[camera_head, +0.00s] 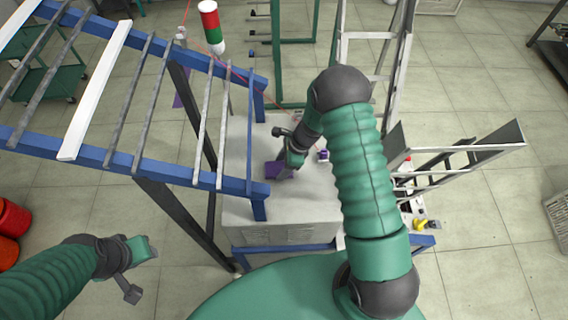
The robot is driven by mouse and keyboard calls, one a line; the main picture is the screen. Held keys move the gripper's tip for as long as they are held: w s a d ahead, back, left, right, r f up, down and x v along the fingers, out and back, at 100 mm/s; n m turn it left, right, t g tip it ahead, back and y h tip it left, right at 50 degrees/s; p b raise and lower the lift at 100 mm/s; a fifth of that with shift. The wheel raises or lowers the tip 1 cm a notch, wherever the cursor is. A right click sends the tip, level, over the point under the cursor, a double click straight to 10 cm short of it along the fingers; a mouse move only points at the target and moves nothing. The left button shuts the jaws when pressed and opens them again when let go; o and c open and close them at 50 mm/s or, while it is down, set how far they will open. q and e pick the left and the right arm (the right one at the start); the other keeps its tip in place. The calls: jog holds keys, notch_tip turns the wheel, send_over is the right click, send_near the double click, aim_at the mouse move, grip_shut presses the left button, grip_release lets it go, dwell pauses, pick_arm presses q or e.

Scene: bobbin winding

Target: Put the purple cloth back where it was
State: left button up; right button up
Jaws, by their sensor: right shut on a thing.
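The purple cloth (275,170) is at the tip of my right gripper (285,167), over the grey-white top of the machine table. My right gripper is shut on the cloth. Its fingers are small and partly hidden by the wrist. I cannot tell whether the cloth touches the surface. My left gripper (143,272) is at the lower left, well away from the cloth, with its fingers apart and nothing between them.
A blue frame with grey bars (150,85) stands left of the table (280,211). A small purple-and-white item (323,155) sits right of my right gripper. A red-white-green signal post (211,27) stands behind. Metal ladder-like frames (460,165) are on the right. Red drums (12,220) stand far left.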

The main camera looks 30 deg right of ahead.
jog(key=shift+a+f, duration=0.2)
jog(key=shift+f, duration=0.05)
jog(key=shift+w+a, duration=0.1)
jog(key=shift+w, duration=0.1)
jog(key=shift+w+d+f, duration=0.1)
jog(key=shift+d+f, duration=0.05)
jog(key=shift+d, duration=0.1)
jog(key=o, duration=1.3)
jog(key=shift+d+f, duration=0.25)
jog(key=shift+d, duration=0.85)
jog(key=shift+s+d, duration=0.1)
jog(key=shift+s, duration=0.1)
jog(key=shift+w+a+r, duration=0.1)
jog(key=shift+a+r, duration=0.05)
jog(key=shift+a, duration=0.45)
jog(key=shift+a+r, duration=0.1)
jog(key=shift+r, duration=0.1)
pick_arm(q)
jog(key=shift+b+x, duration=1.15)
jog(key=shift+x, duration=0.05)
pick_arm(e)
jog(key=shift+v, duration=5.9)
